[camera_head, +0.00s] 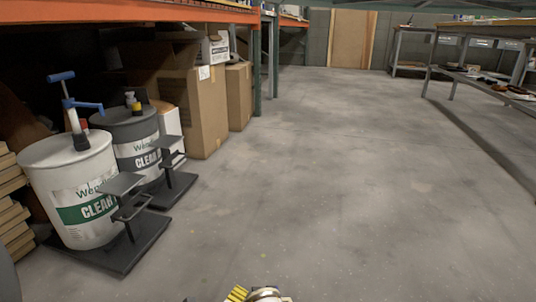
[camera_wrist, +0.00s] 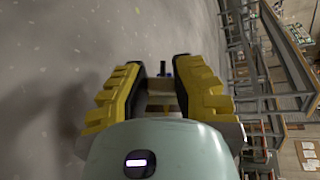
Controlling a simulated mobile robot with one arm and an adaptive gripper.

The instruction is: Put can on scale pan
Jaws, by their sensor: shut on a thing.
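My gripper (camera_wrist: 160,78) shows in the wrist view with its two yellow ridged fingers apart around a small, dark, partly hidden thing, which I take to be the can (camera_wrist: 161,92). In the head view only the top of my gripper (camera_head: 250,294) shows at the bottom edge, so the can cannot be made out clearly there. The near plate (camera_head: 120,184) and the far plate (camera_head: 165,144) look bare. I cannot tell which is the scale pan.
Black bases (camera_head: 125,255) lie under the drums. A blue-handled pump (camera_head: 74,110) rises from the white drum. Cardboard boxes (camera_head: 195,110) stand behind under orange shelving. A metal workbench (camera_head: 455,70) is at the far right. The middle floor (camera_head: 310,180) is clear.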

